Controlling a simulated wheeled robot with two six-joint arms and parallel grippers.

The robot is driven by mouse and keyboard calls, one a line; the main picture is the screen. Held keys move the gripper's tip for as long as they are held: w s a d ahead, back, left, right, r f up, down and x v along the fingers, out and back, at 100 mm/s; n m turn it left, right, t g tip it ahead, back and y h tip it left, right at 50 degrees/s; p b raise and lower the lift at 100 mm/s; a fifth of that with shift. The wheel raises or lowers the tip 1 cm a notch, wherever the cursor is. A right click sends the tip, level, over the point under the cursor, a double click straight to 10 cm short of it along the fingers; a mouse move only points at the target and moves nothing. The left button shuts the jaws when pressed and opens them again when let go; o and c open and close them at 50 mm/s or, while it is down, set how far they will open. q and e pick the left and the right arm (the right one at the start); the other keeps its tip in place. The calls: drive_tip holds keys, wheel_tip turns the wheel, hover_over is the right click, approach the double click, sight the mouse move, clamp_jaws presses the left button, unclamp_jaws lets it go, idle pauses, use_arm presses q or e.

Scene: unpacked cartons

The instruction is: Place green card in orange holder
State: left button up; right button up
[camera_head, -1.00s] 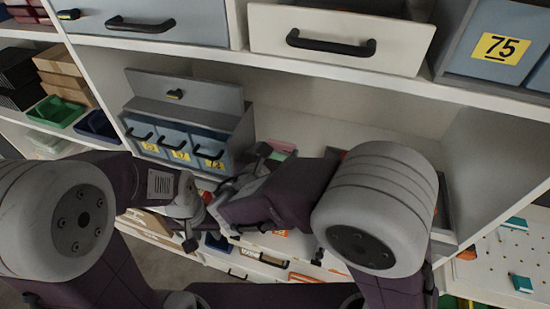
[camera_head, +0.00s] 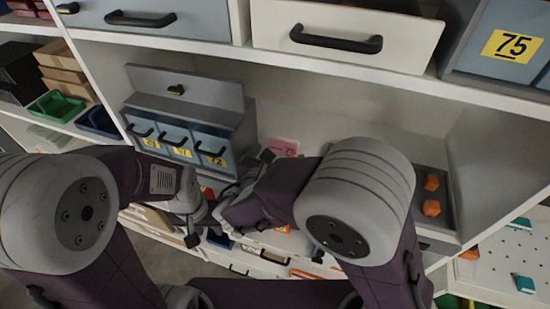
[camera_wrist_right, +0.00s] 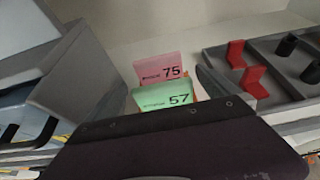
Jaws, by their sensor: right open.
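A green card marked 57 (camera_wrist_right: 166,98) shows in the right wrist view, in front of a pink card marked 75 (camera_wrist_right: 160,67). The pink card also shows in the head view (camera_head: 285,147), where the green card is hidden behind my right arm. A sliver of orange (camera_wrist_right: 193,76) shows beside the cards; whether it is the orange holder I cannot tell. My right gripper (camera_wrist_right: 168,85) is open, with the green card in view between its fingers; contact is unclear. My left gripper (camera_head: 193,238) hangs at the shelf's front edge, its jaws too unclear to read.
A grey drawer unit (camera_head: 185,125) stands left of the cards. On the right is a grey tray (camera_wrist_right: 290,88) with red-orange pieces (camera_wrist_right: 253,81) and black pieces (camera_wrist_right: 287,45). A white drawer (camera_head: 345,35) juts out above. The shelf behind the cards is clear.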

drive_tip(key=b+v, duration=0.1)
drive_tip(key=v, duration=1.1)
drive_tip(key=shift+r, duration=0.25)
